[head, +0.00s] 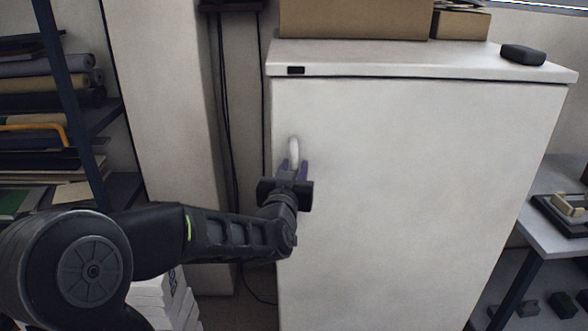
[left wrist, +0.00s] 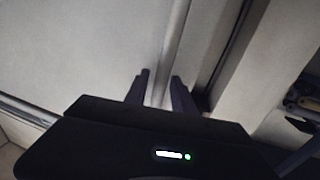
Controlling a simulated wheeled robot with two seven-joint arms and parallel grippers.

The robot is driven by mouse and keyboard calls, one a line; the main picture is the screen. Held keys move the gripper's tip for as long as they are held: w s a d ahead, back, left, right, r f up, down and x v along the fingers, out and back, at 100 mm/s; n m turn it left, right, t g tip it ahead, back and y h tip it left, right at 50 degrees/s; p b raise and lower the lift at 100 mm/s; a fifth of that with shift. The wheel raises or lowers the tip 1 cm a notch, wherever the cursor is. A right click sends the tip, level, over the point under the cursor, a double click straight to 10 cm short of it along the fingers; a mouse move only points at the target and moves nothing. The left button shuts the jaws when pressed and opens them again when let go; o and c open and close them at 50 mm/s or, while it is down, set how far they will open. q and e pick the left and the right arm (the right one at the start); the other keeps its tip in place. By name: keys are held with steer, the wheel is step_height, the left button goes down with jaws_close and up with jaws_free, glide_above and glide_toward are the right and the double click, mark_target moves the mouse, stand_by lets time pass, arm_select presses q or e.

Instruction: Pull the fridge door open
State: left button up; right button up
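The white fridge (head: 420,190) stands in front of me with its door shut. A short pale upright handle (head: 294,150) sits near the door's left edge. My left gripper (head: 293,164) is at the lower part of the handle, its two dark fingers apart on either side of it. In the left wrist view the fingertips (left wrist: 160,76) are spread, and a pale strip (left wrist: 177,38) runs between them. I see no clear contact between fingers and handle. My right gripper is not in view.
Cardboard boxes (head: 355,18) and a small black object (head: 522,54) lie on the fridge top. A shelf rack with rolls (head: 45,85) is at the left. A side table (head: 560,230) stands right of the fridge. White stacked boxes (head: 165,300) are below my left arm.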

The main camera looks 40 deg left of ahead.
arm_select(q)
jaws_close()
stand_by(1.1)
